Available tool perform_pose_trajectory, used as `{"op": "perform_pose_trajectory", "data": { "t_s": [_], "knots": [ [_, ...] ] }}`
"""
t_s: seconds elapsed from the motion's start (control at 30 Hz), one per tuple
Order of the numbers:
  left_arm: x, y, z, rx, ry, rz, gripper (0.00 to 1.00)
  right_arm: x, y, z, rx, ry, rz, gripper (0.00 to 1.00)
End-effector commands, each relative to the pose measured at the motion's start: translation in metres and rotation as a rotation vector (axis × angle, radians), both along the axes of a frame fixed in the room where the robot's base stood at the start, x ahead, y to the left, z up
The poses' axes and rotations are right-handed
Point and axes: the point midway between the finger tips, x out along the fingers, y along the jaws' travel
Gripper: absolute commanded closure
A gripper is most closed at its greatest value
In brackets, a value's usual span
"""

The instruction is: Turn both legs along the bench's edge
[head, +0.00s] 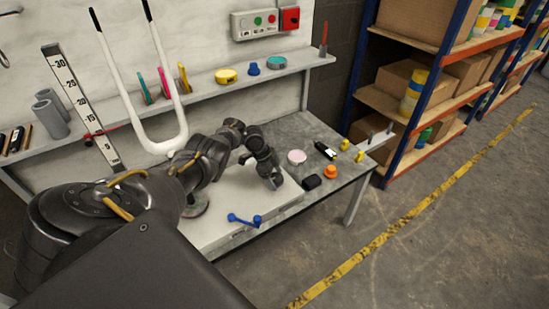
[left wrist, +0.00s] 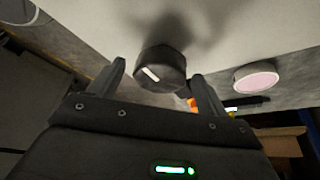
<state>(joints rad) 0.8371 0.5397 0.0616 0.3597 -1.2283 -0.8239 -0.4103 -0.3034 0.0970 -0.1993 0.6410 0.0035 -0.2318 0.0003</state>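A white U-shaped fork (head: 176,141) with two long black-tipped legs stands in the head view, left of centre, its legs pointing up before the wall. The bench (head: 285,120) has a grey top and a pale board (head: 225,190) on it. My left gripper (head: 274,183) points down over the board's right part. In the left wrist view, its two fingers (left wrist: 158,78) are apart. A dark knob-like piece (left wrist: 160,70) with a white mark shows between them, with a gap at each side. I cannot tell whether it sits on the board. My right gripper is not in view.
A blue two-ended piece (head: 243,220) lies at the board's front edge. A black block (head: 312,182), an orange piece (head: 330,172), a pink-topped disc (head: 297,157) and a dark marker (head: 325,150) lie right of my gripper. Loaded shelves (head: 407,106) stand at right.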

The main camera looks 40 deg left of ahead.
Motion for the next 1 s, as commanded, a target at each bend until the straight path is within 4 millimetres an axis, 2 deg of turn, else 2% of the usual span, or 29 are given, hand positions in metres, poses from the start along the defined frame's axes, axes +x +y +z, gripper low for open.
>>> {"op": "perform_pose_trajectory", "data": {
  "t_s": [0.17, 0.27, 0.47, 0.67, 0.7, 1.0],
  "knots": [
    [0.000, 0.001, 0.002, 0.001, -0.002, 0.001, 0.23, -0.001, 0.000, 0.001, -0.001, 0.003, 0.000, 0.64],
    [-0.001, 0.004, 0.010, 0.001, -0.002, 0.001, 0.23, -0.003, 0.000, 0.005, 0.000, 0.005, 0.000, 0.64],
    [-0.007, 0.017, 0.046, 0.004, -0.005, -0.001, 0.23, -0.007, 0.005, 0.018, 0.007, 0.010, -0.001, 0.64],
    [-0.015, 0.030, 0.082, 0.002, -0.002, 0.000, 0.23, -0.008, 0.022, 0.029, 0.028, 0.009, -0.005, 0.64],
    [-0.016, 0.031, 0.089, 0.001, 0.001, 0.001, 0.23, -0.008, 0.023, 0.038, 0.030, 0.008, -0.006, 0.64],
    [-0.019, 0.036, 0.101, 0.000, 0.000, 0.000, 0.23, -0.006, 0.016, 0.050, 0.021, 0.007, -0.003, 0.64]
  ]
}}
